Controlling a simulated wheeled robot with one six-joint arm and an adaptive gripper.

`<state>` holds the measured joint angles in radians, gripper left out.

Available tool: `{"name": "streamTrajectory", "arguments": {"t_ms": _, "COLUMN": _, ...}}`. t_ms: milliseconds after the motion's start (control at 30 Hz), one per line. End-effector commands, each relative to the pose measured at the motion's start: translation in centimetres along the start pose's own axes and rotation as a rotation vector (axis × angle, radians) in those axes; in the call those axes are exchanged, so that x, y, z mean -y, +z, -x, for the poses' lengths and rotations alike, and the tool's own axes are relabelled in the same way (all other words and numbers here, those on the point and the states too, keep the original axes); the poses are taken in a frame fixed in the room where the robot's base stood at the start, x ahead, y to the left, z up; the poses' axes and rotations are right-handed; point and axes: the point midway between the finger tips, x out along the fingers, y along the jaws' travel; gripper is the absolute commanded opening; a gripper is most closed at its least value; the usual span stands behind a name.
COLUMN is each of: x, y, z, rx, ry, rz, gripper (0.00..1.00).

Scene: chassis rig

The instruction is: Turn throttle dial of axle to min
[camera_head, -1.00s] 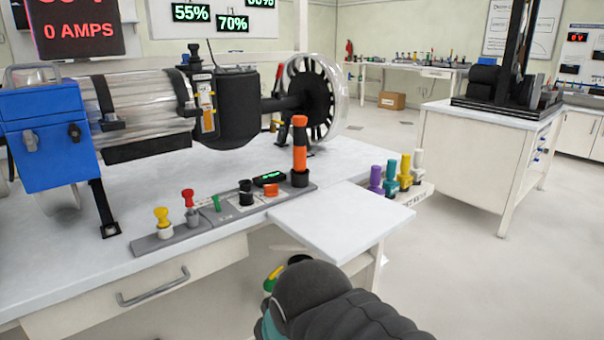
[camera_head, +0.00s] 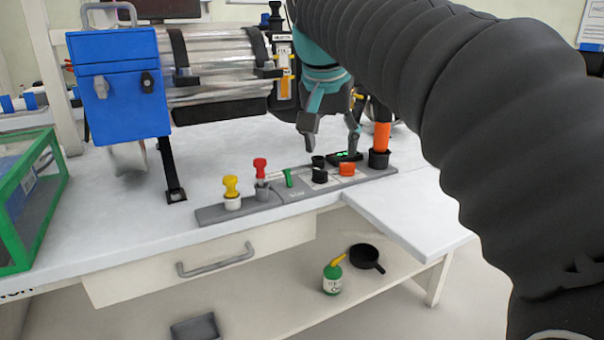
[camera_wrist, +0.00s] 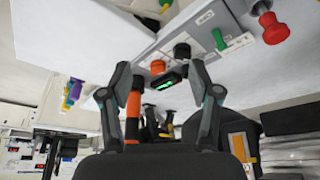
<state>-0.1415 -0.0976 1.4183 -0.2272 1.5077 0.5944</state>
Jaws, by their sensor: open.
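A grey control panel (camera_head: 255,200) lies along the front of the white bench. On it are a black dial (camera_head: 319,174), a low orange knob (camera_head: 347,169) and a small display with green digits (camera_head: 345,156). The panel's print is too small to read, so I cannot tell which knob is the throttle dial. My gripper (camera_head: 332,146) is open and empty, fingers pointing down above and behind the black dial, not visibly touching anything. In the wrist view, the black dial (camera_wrist: 182,51) and orange knob (camera_wrist: 157,67) show beyond the open fingers.
A tall orange-and-black lever (camera_head: 382,137) stands right of the knobs. A green switch (camera_head: 288,177), red button (camera_head: 260,166) and yellow button (camera_head: 231,186) stand to the left. The metal cylinder (camera_head: 215,66) and blue box (camera_head: 122,98) are behind. The bench's right-hand extension (camera_head: 410,222) is clear.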

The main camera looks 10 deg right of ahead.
Motion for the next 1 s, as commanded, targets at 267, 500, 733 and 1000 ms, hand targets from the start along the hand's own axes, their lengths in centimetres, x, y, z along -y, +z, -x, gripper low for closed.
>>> {"name": "streamTrajectory", "arguments": {"t_ms": 267, "x": 4.6, "y": -5.0, "z": 0.5, "rx": -0.001, "ry": 0.084, "rz": -0.209, "gripper": 0.62}}
{"name": "streamTrajectory", "arguments": {"t_ms": 500, "x": 5.8, "y": -6.0, "z": 0.7, "rx": -0.004, "ry": 0.113, "rz": -0.294, "gripper": 0.62}}
{"name": "streamTrajectory", "arguments": {"t_ms": 733, "x": 5.7, "y": -6.0, "z": -1.0, "rx": -0.004, "ry": 0.116, "rz": -0.303, "gripper": 0.62}}
{"name": "streamTrajectory", "arguments": {"t_ms": 1000, "x": 5.2, "y": -5.8, "z": -5.9, "rx": -0.004, "ry": 0.116, "rz": -0.302, "gripper": 0.62}}
